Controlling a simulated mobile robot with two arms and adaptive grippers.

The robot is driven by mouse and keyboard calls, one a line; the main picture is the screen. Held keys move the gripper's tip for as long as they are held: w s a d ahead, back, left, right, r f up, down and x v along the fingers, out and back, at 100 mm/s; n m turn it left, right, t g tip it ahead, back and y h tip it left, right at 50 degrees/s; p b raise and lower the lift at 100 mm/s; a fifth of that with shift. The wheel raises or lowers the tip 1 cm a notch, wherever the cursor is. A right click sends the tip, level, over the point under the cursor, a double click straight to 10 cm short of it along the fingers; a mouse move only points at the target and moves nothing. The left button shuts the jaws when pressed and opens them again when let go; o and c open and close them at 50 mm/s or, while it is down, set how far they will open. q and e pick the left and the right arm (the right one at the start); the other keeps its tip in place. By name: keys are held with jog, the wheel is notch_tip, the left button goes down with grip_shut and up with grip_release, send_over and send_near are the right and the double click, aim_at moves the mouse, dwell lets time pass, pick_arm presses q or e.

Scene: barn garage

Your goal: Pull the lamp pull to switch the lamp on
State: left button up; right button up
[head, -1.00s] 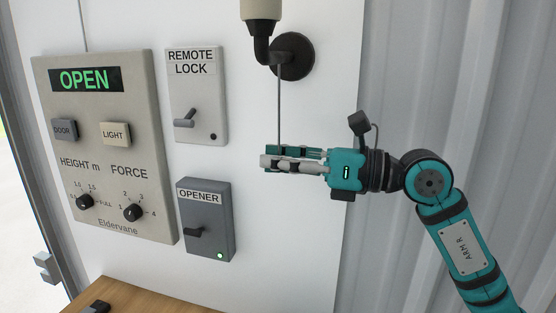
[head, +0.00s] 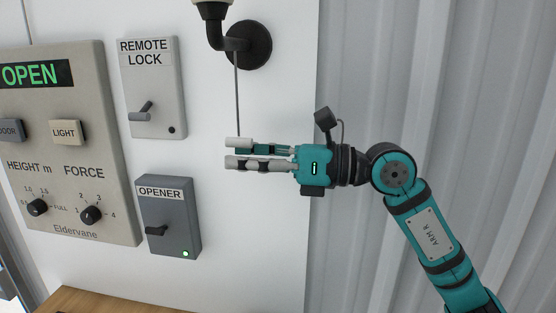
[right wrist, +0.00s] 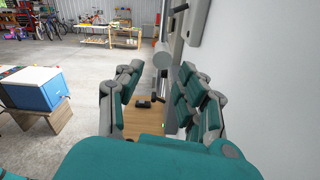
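The lamp (head: 211,9) shows only its cream lower end at the top of the head view, on a black wall mount (head: 250,45). A thin pull cord (head: 237,95) hangs from it. The cord runs down to a pale cylinder (head: 239,142) at the upper fingertip of my right gripper (head: 238,152). I cannot tell whether this is the lamp pull or part of the finger. The right gripper lies level, pointing left, at the cord's lower end. In the right wrist view its fingers (right wrist: 157,95) stand apart, with a grey round shape (right wrist: 161,60) seen between them. My left gripper is out of view.
Left of the cord are the remote lock box (head: 153,88), the opener box (head: 168,217) and the large control panel (head: 110,205), on the white wall. A wooden top (head: 95,301) lies below. Corrugated wall (head: 350,60) is at the right.

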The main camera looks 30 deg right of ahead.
jog(key=v, duration=1.1)
